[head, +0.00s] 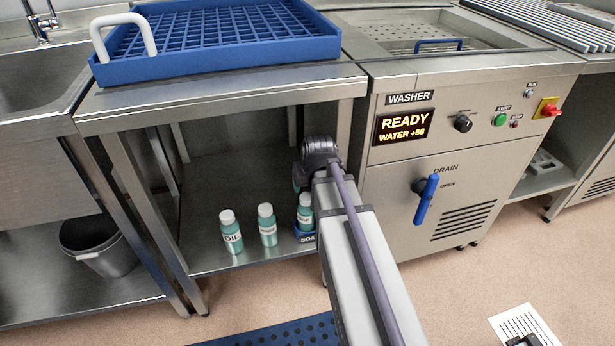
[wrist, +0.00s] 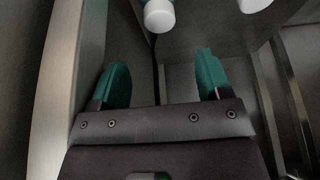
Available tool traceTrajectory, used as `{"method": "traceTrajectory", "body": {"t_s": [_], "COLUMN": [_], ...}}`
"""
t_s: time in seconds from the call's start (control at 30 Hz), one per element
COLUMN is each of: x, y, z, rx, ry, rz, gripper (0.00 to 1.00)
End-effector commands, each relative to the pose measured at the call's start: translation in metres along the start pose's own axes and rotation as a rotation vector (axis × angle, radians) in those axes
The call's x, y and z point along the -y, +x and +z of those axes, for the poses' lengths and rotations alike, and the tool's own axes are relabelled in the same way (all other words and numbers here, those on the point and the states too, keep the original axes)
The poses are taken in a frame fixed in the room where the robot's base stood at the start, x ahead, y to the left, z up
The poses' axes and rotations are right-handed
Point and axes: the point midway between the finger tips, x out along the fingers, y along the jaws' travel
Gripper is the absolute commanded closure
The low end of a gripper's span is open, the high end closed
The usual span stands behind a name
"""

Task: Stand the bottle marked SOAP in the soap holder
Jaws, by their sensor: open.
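Three teal bottles with white caps stand upright on the lower shelf in the head view. The left bottle (head: 231,232) is marked OIL. The middle bottle (head: 267,226) has a label too small to read. The right bottle (head: 305,213) stands at the blue holder (head: 307,238), apparently in it; the holder's lettering begins "SOA", and my arm covers the rest. This bottle's label looks like SOAP but is blurred. My gripper (wrist: 162,72) is open and empty in the wrist view, its teal fingers apart. Two white caps show beyond it, one a bottle cap (wrist: 159,16).
A blue rack (head: 215,45) with a white handle sits on the tabletop above the shelf (head: 205,185). Table legs stand left and right of the bottles. The washer (head: 440,150) stands to the right, a grey bucket (head: 98,245) to the left.

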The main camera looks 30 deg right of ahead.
Motion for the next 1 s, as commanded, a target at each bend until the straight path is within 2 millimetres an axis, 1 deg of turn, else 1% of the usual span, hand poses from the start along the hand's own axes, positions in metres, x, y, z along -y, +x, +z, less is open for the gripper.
{"method": "traceTrajectory", "body": {"t_s": [0.03, 0.13, 0.23, 0.27, 0.33, 0.37, 0.4, 0.47, 0.5, 0.53, 0.6, 0.67, 0.87, 0.97, 1.0], "x": [0.0, 0.0, 0.001, 0.004, 0.023, 0.037, 0.059, 0.093, 0.111, 0.121, 0.135, 0.138, 0.137, 0.137, 0.137], "y": [-0.019, -0.024, -0.022, -0.022, -0.024, -0.026, -0.031, -0.041, -0.048, -0.052, -0.06, -0.061, -0.062, -0.075, -0.086], "z": [-0.002, -0.001, 0.001, 0.003, 0.016, 0.026, 0.045, 0.077, 0.098, 0.111, 0.129, 0.133, 0.131, 0.125, 0.121], "rx": [0.0, 0.0, 0.002, 0.008, 0.047, 0.077, 0.131, 0.225, 0.284, 0.322, 0.379, 0.397, 0.396, 0.395, 0.395], "ry": [0.0, 0.0, -0.001, -0.006, -0.03, -0.048, -0.081, -0.136, -0.17, -0.191, -0.222, -0.228, -0.225, -0.225, -0.225], "rz": [0.0, 0.0, -0.001, -0.003, -0.016, -0.024, -0.035, -0.048, -0.051, -0.05, -0.044, -0.042, -0.042, -0.042, -0.042], "gripper": [0.29, 0.29, 0.29, 0.29, 0.29, 0.29, 0.29, 0.29, 0.29, 0.29, 0.29, 0.29, 0.29, 0.29, 0.29]}}
